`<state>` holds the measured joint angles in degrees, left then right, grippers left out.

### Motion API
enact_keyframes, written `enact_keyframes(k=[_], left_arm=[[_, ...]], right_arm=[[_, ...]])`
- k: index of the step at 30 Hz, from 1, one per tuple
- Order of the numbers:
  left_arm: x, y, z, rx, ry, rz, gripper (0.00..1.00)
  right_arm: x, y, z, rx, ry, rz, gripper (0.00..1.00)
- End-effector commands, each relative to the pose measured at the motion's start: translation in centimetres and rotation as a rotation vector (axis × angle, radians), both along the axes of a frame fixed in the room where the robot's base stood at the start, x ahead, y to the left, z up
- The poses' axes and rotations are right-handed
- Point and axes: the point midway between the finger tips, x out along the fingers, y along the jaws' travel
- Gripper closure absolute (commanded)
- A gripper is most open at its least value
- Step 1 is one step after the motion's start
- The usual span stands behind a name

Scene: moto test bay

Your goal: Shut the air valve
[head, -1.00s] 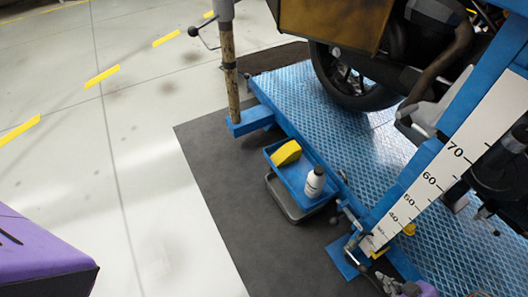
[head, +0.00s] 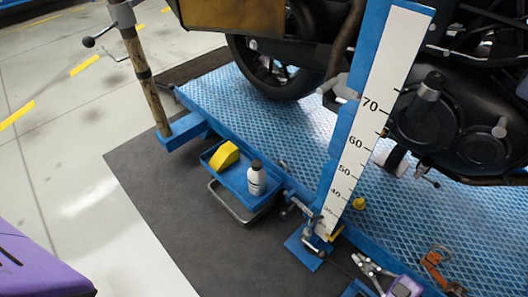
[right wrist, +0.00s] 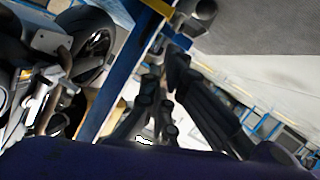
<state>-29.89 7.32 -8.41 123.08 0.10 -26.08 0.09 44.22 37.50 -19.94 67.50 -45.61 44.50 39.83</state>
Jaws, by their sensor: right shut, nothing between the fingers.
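At the foot of the blue post with the height scale, a small yellow handle (head: 336,232) sits beside metal fittings (head: 308,232). This may be the air valve, but it is too small to tell how its handle is turned. My right gripper (head: 362,262) is in the lower part of the head view, to the right of and nearer than the post's foot, apart from the yellow handle. It is shut and empty. In the right wrist view its dark fingers (right wrist: 176,62) reach up beside a blue post (right wrist: 128,68). My left gripper is out of view.
A blue tray (head: 232,181) holds a yellow block (head: 224,156) and a white bottle (head: 256,178). An orange item (head: 436,262) lies on the platform. Dark mat (head: 150,190) is clear at left.

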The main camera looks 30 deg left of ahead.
Motion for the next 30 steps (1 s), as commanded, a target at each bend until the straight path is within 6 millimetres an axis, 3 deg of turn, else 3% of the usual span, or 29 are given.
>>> enact_keyframes(k=[3, 6, 11, 23, 30], left_arm=[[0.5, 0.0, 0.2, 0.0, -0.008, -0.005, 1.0], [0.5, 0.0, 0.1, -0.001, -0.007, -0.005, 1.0], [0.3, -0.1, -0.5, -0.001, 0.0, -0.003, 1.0], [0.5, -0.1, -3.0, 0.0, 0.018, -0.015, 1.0], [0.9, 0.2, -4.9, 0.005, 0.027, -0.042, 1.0]], right_arm=[[-2.4, 0.8, -0.4, 0.03, 0.105, 0.081, 1.0], [-2.7, 1.1, -0.3, 0.057, 0.148, 0.083, 1.0], [-2.1, 2.6, -0.8, 0.063, 0.155, 0.079, 1.0], [0.8, 10.1, -3.3, 0.062, 0.154, 0.078, 1.0], [1.3, 9.6, -6.5, 0.061, 0.156, 0.076, 1.0]])
